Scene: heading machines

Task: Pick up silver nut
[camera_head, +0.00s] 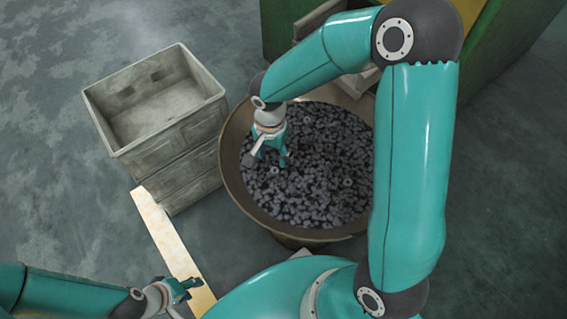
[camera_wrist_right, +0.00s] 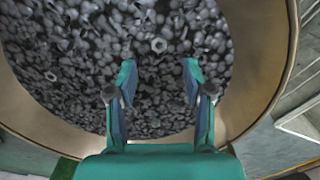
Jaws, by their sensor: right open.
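A round bin (camera_head: 232,180) is filled with dark grey bolts or similar small parts. A silver nut (camera_wrist_right: 158,45) lies on top of them, beyond and roughly between my right fingertips in the right wrist view. A second nut-like ring (camera_wrist_right: 50,76) lies further left there. In the head view a small pale ring (camera_head: 347,182) shows on the right side of the pile. My right gripper (camera_head: 271,158) points down over the left part of the bin. It is open and empty, with a clear gap between its fingers (camera_wrist_right: 158,72). My left gripper (camera_head: 188,297) is open and empty at the lower left, away from the bin.
Stacked grey crates (camera_head: 165,140), the top one empty, stand left of the bin. A pale board (camera_head: 165,235) lies below them. A green machine (camera_head: 510,45) stands behind the bin. The bin's raised rim surrounds the parts. Open floor shows at the left and right.

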